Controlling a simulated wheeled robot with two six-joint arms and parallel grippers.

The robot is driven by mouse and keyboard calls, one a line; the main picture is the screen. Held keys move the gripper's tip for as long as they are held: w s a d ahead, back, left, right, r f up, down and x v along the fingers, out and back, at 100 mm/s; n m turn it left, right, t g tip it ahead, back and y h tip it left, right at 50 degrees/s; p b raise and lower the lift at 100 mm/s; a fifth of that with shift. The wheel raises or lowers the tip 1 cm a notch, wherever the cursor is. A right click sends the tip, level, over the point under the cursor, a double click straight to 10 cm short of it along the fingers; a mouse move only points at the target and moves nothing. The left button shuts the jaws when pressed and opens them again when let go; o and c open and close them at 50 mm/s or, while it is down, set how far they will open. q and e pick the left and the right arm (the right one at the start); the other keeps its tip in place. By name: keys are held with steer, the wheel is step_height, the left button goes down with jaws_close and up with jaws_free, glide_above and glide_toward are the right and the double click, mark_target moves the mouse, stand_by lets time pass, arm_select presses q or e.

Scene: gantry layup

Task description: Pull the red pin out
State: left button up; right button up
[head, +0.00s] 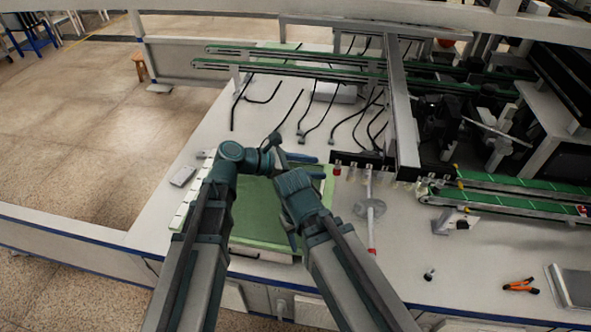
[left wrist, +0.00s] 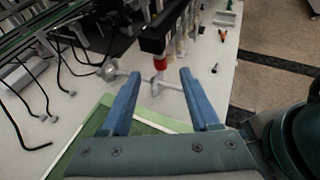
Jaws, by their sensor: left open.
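A short red pin (head: 337,168) shows at the left end of a dark bar (head: 352,158) under the gantry. In the left wrist view the red pin (left wrist: 160,64) sits under the bar's near end, with a pale part below it. My left gripper (head: 292,149) is open, left of the pin. In the left wrist view its blue fingers (left wrist: 160,76) are spread, and the pin appears beyond and between their tips, with nothing held. My right gripper (head: 291,240) is mostly hidden by its own arm, low over the green board.
A green board (head: 252,226) lies under my arms. Pale clear pieces hang along the bar right of the pin. Black cables (head: 310,115) lie behind. Orange-handled pliers (head: 521,286) lie at right.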

arm_select(q)
steer(key=b+x, duration=0.2)
steer(key=x, duration=0.4)
steer(key=shift+d, duration=0.15)
steer(key=shift+f, duration=0.1)
jaws_close()
stand_by(0.4)
